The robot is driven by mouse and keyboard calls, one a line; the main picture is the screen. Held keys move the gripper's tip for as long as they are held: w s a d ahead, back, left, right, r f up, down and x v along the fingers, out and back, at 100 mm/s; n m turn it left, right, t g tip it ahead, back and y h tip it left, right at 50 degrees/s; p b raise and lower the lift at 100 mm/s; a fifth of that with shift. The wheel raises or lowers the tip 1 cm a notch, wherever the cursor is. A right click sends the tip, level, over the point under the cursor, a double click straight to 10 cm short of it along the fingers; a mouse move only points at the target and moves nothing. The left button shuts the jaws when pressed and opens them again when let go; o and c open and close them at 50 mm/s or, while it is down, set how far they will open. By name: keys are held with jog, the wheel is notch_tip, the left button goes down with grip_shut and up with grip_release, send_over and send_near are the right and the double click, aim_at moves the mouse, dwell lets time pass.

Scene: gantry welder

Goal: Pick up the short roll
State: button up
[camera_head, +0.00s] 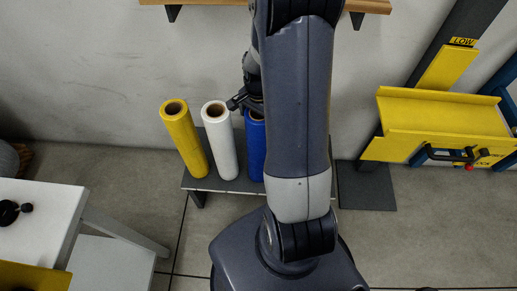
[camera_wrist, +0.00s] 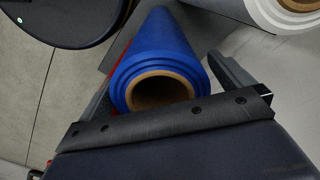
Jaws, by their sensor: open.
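A blue roll (camera_head: 255,148) with a brown core stands upright on a low dark stand, partly hidden behind my arm. In the wrist view the blue roll (camera_wrist: 158,62) lies between the two fingers of my open gripper (camera_wrist: 160,72), its cored end facing the camera. In the head view my gripper (camera_head: 240,100) is at the top of the blue roll. A white roll (camera_head: 220,140) and a yellow roll (camera_head: 184,138) stand to its left. The white roll also shows in the wrist view (camera_wrist: 275,12). I cannot tell which roll is the short one.
The low stand (camera_head: 205,184) is against the wall, below a wooden shelf (camera_head: 215,2). A yellow machine part (camera_head: 440,115) is at right. A white table (camera_head: 35,215) is at left. A red sliver (camera_wrist: 115,76) shows beside the blue roll in the wrist view.

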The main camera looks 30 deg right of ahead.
notch_tip(320, 180, down, 2)
jog(key=shift+f, duration=0.25)
jog(key=shift+c, duration=0.4)
jog(key=c, duration=1.9)
jog(key=shift+w+r, duration=0.15)
jog(key=shift+c, duration=0.2)
